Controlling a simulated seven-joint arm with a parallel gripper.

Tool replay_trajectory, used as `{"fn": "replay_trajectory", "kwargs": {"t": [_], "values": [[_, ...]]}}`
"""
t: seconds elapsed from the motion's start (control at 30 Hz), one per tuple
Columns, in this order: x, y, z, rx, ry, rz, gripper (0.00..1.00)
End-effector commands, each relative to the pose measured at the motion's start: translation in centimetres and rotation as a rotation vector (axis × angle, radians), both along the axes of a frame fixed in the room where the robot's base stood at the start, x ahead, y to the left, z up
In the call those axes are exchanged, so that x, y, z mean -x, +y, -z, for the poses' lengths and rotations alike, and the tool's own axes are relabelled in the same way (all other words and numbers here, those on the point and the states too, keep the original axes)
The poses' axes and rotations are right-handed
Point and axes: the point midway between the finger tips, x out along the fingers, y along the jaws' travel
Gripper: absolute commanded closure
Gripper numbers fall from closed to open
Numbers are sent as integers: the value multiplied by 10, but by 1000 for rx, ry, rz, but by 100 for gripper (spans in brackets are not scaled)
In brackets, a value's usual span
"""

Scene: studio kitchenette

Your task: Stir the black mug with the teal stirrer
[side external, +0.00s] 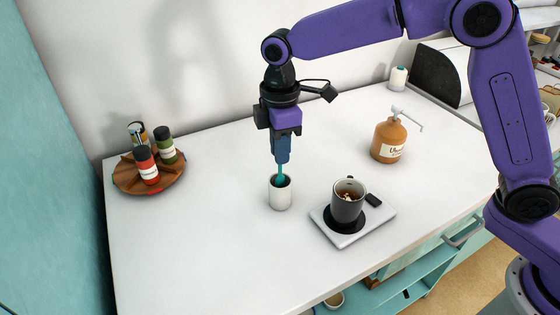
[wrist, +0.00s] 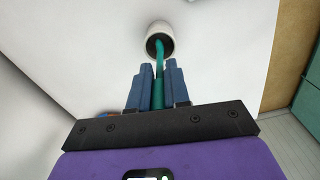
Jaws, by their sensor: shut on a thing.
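The teal stirrer (side external: 281,172) stands upright with its lower end inside a white cup (side external: 281,196). My gripper (side external: 281,160) is above the cup, pointing down, and shut on the stirrer's upper part. In the wrist view the stirrer (wrist: 159,75) runs between the two blue fingers of my gripper (wrist: 158,82) into the white cup (wrist: 150,33). The stirrer's lower tip is hidden in the cup. The black mug (side external: 347,204) stands upright to the right of the cup, with dark contents and small light pieces showing inside. The mug is not visible in the wrist view.
The mug stands on a black disc on a light grey scale-like plate (side external: 376,225). An orange-brown pump bottle (side external: 388,140) stands behind it. A round wooden tray (side external: 122,182) with several jars is at the left. The white counter between tray and cup is clear.

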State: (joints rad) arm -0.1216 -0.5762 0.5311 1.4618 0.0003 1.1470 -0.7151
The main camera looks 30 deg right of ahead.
Motion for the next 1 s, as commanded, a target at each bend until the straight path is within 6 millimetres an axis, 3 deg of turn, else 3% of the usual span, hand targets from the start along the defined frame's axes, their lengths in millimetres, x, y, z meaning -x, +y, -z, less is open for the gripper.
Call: {"fn": "replay_trajectory", "kwargs": {"t": [0.1,0.37,0.8,1.0], "values": [[0,1,-23,-2,-3,0,100],[6,-6,-56,6,10,0,100],[84,-73,-104,85,148,1,100],[98,-84,-109,100,174,-1,100]]}}
